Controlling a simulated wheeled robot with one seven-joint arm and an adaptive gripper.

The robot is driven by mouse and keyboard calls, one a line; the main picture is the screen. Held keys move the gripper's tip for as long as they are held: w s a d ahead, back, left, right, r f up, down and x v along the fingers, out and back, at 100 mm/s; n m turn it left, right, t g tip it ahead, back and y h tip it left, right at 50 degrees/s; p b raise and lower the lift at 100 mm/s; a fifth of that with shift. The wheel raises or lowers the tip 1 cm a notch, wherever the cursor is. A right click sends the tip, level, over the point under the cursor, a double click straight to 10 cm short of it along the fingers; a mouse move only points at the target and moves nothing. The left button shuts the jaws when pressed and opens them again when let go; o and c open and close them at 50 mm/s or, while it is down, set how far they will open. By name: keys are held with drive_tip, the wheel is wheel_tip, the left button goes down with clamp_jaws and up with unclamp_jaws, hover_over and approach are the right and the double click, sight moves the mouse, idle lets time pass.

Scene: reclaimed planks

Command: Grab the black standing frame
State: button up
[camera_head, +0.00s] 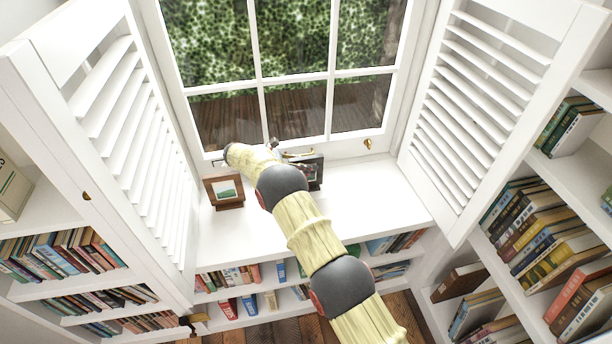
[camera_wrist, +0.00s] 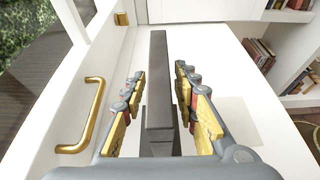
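The black standing frame (camera_head: 314,172) stands upright on the white window sill and is partly hidden behind my arm in the head view. In the wrist view the black frame (camera_wrist: 158,85) appears edge-on as a dark upright bar in the middle. My gripper (camera_wrist: 160,72) is open, with one yellow-and-grey finger on each side of the frame. A narrow gap shows between the frame and each finger. In the head view my arm hides most of the gripper.
A brown wooden picture frame (camera_head: 225,189) stands to the left on the sill (camera_head: 350,205). A brass window handle (camera_wrist: 88,115) is close on the left in the wrist view. White louvred shutters (camera_head: 480,100) flank the window. Bookshelves lie below and at both sides. The sill's right part is clear.

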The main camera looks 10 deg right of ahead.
drive_tip(key=c, duration=0.6)
clamp_jaws()
